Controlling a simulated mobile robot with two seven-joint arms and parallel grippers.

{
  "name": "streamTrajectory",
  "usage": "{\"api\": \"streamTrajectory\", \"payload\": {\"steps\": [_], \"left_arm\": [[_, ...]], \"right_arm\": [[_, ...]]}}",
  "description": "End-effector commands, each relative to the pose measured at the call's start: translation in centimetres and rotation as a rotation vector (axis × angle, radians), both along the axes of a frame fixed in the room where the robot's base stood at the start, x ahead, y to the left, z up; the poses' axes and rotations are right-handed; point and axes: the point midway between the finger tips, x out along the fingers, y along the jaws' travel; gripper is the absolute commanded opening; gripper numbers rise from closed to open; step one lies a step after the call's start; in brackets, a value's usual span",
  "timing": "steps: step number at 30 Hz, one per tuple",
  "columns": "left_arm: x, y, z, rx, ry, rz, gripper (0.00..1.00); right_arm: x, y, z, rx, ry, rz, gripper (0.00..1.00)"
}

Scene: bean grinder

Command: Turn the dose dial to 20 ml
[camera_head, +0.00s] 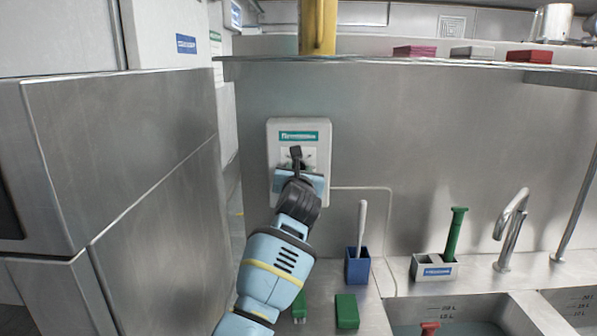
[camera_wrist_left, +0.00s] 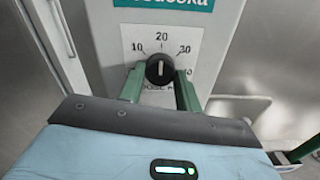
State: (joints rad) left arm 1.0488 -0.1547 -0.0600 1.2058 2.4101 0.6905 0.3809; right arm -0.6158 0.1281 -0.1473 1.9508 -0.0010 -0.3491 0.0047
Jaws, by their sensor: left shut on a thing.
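The dose dial (camera_wrist_left: 159,70) is a black round knob on a pale panel in the left wrist view. Printed marks 10, 20, 30 and 40 surround it, with 20 at the top. A small pale mark on the knob looks roughly upright, toward 20, but it is too small to read exactly. My left gripper (camera_wrist_left: 160,73) has its green fingers on either side of the knob, shut on it. In the head view my left gripper (camera_head: 297,178) covers the dial on the white wall unit (camera_head: 320,150). My right gripper is not in view.
Below are a blue holder (camera_head: 357,266) with a white-handled tool, a green block (camera_head: 347,311) and a grey holder (camera_head: 433,269) with a green handle. A sink and tap (camera_head: 512,215) stand at right. A shelf (camera_head: 420,62) runs above.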

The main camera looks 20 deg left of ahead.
Motion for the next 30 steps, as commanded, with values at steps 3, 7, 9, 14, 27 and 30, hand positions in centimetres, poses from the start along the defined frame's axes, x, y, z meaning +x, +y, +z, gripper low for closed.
{"api": "streamTrajectory", "payload": {"steps": [3,7,9,14,27,30], "left_arm": [[0.0,0.0,-0.2,-0.001,0.003,0.001,0.36],[0.0,0.0,-0.1,-0.001,0.002,0.000,0.53],[0.0,0.0,-0.1,-0.002,0.002,0.000,0.55],[0.0,0.0,-0.1,-0.001,0.001,0.000,0.55],[-2.6,-0.8,-0.2,-0.004,0.001,-0.002,0.55],[-4.0,-1.2,-0.1,-0.003,0.000,-0.002,0.55]], "right_arm": [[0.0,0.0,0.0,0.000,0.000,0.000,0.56],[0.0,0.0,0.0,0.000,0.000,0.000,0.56],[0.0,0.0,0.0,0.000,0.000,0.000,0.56],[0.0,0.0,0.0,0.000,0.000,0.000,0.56],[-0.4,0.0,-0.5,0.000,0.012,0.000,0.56],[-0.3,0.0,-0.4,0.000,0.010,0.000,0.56]]}}
